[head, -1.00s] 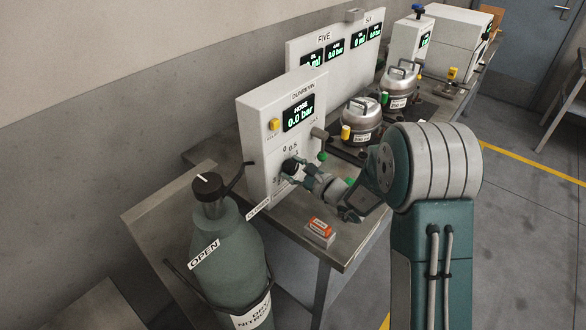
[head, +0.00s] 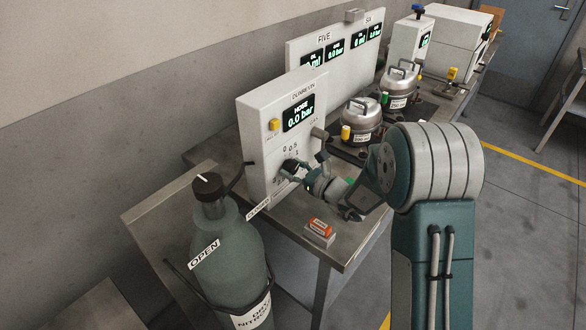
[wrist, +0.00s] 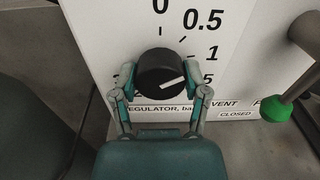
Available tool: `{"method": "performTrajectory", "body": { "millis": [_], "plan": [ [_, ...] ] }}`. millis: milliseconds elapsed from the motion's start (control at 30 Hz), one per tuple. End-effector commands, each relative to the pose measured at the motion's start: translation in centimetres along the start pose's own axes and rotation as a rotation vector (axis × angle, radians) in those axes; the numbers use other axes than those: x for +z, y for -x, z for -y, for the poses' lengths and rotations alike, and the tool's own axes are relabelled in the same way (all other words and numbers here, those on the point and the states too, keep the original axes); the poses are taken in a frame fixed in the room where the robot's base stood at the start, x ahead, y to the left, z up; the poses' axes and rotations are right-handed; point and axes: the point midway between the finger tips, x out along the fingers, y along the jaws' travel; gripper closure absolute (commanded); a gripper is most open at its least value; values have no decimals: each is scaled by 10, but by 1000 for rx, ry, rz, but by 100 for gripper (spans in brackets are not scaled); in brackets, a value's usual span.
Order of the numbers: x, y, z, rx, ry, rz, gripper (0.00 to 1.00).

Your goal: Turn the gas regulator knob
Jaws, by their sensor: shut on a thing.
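The black regulator knob (wrist: 160,70) sits on the white panel (wrist: 100,40), between my gripper's two fingers (wrist: 161,95) in the wrist view. My gripper is shut on the knob's sides. The knob's white pointer line points right and slightly up, between the 1 mark and the mark below it. In the head view the knob (head: 289,167) shows at the panel's lower part, partly beside my gripper (head: 302,175). The panel's display (head: 298,112) reads 0.0 bar.
A vent valve with a green-tipped lever (wrist: 277,109) stands right of the knob, beside a CLOSED label. A green gas cylinder (head: 228,250) stands at the table's near-left end. An orange-and-white box (head: 319,230) lies on the table.

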Motion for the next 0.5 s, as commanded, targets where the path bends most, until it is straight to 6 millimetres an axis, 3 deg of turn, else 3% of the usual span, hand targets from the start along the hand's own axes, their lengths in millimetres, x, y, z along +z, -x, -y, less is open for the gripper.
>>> {"method": "performTrajectory", "body": {
  "millis": [267, 300, 367, 500],
  "plan": [
    [0, 0, 1, -2, 1, -1, 89],
    [0, 0, 1, -2, 1, -1, 32],
    [0, 0, 1, -2, 1, -1, 7],
    [0, 0, 0, -2, 1, 0, 7]
  ]
}}
